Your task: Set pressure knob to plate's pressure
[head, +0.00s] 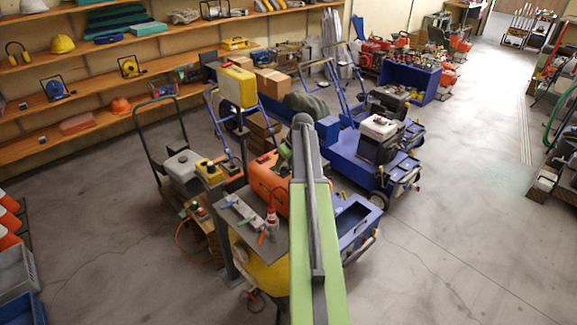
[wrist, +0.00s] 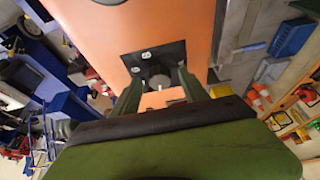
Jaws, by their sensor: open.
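In the wrist view an orange housing (wrist: 150,25) fills the upper middle, with a dark panel (wrist: 170,53) set in its face. A grey round knob (wrist: 155,74) with a small pale mark below it sits on this panel. Two small white round marks are above and left of it. My gripper (wrist: 160,80) is open, its green fingers on either side of the knob in the picture; I cannot tell whether they touch it. No pressure figures are legible, and I cannot pick out the plate. In the head view the orange machine (head: 265,180) is partly behind my green arm, which hides the knob.
A grey bench top (head: 240,212) with small fittings lies left of my arm. Blue machines (head: 355,170) stand to the right and behind. Shelves (head: 110,110) line the left wall. Orange cones (head: 8,220) stand at far left. The floor at right (head: 470,220) is clear.

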